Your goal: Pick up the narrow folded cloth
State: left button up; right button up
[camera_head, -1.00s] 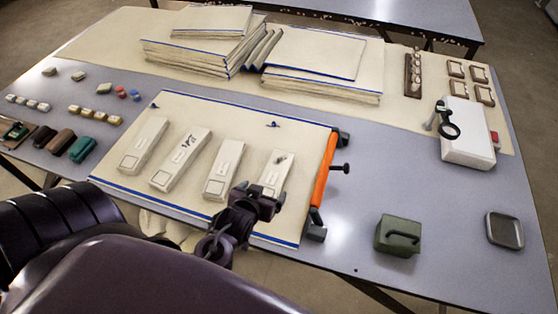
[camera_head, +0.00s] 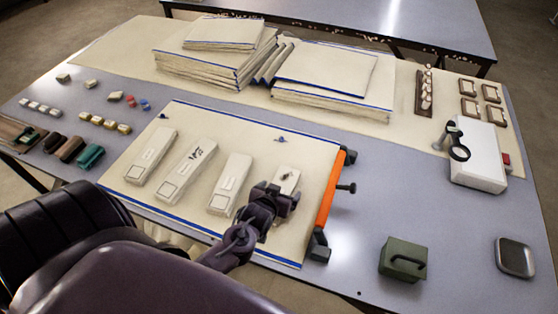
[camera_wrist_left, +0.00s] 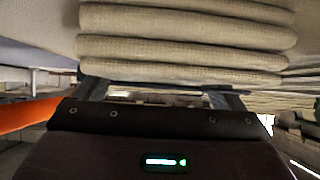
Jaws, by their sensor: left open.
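Several narrow folded cloths, pale and flat, lie side by side on a cream sheet with blue edges (camera_head: 222,125). The rightmost narrow cloth (camera_head: 286,180) is partly hidden by my left gripper (camera_head: 276,192), which is at its near part. The other narrow cloths, at the left (camera_head: 151,157), left middle (camera_head: 184,170) and right middle (camera_head: 231,185), lie clear of it. In the left wrist view, stacked cloth folds (camera_wrist_left: 185,42) fill the space just ahead of my left gripper (camera_wrist_left: 163,90), whose fingers are apart. Nothing visibly sits between them. My right gripper is out of view.
An orange bar (camera_head: 328,195) with black clamps edges the sheet's right side. Cloth stacks (camera_head: 210,65) (camera_head: 330,85) stand behind. A green box (camera_head: 403,260), a grey tray (camera_head: 515,257) and a white device (camera_head: 478,160) are at right. Small blocks lie at left.

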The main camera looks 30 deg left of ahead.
pick_arm(q)
jog(key=c, duration=1.1)
notch_tip(320, 180, up, 19)
jog(key=shift+r, duration=0.15)
jog(key=d+r+m+h, duration=0.1)
jog(key=d+r, duration=0.1)
jog(key=d, duration=0.1)
jog(key=d+r, duration=0.2)
jog(key=d, duration=0.1)
jog(key=d+r+m+h, duration=0.1)
jog(key=d+r, duration=0.1)
jog(key=d, duration=0.1)
jog(key=shift+w+d+r+m+h, duration=0.15)
jog(key=shift+d+m+h, duration=0.15)
